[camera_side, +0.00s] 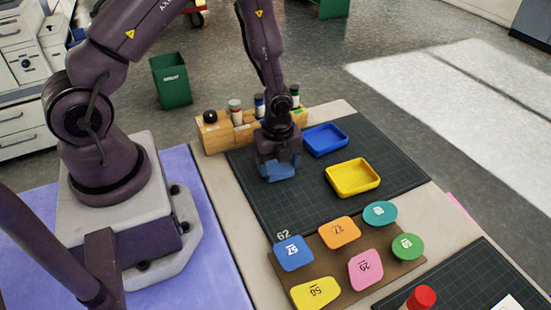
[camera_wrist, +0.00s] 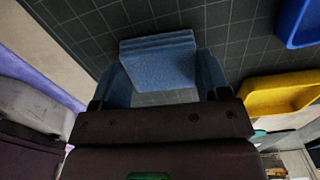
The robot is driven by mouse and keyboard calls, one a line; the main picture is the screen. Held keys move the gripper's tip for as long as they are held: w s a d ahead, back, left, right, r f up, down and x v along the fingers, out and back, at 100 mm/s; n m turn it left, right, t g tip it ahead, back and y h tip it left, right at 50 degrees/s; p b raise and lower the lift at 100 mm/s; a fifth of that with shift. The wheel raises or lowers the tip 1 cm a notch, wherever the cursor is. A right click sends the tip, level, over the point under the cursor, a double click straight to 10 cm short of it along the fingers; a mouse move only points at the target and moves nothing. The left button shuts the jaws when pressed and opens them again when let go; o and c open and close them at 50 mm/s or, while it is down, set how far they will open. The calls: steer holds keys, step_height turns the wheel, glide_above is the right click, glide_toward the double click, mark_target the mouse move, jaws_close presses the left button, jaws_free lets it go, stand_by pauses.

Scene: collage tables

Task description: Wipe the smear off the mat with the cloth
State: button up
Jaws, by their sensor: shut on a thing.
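The blue cloth (camera_wrist: 158,62) looks like a folded block in the wrist view, between the fingers of my gripper (camera_wrist: 165,85). In the side view my gripper (camera_side: 279,170) points down at the dark gridded mat (camera_side: 290,205), and the blue at its tip cannot be clearly split into cloth and fingers. My gripper is shut on the cloth, low over or on the mat; I cannot tell whether the cloth touches it. I see no smear in either view; the mat under the cloth and gripper is hidden.
A blue tray (camera_side: 325,140) and a yellow tray (camera_side: 352,178) stand right of my gripper. A wooden rack (camera_side: 228,135) with several bottles is behind. A brown board (camera_side: 335,265) with several numbered coloured tags lies in front. The mat's front left part is clear.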

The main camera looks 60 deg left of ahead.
steer(key=shift+d+f, duration=0.1)
steer(key=shift+d, duration=0.9)
steer(key=shift+a, duration=0.15)
steer(key=shift+a, duration=2.15)
steer(key=shift+r, duration=2.65)
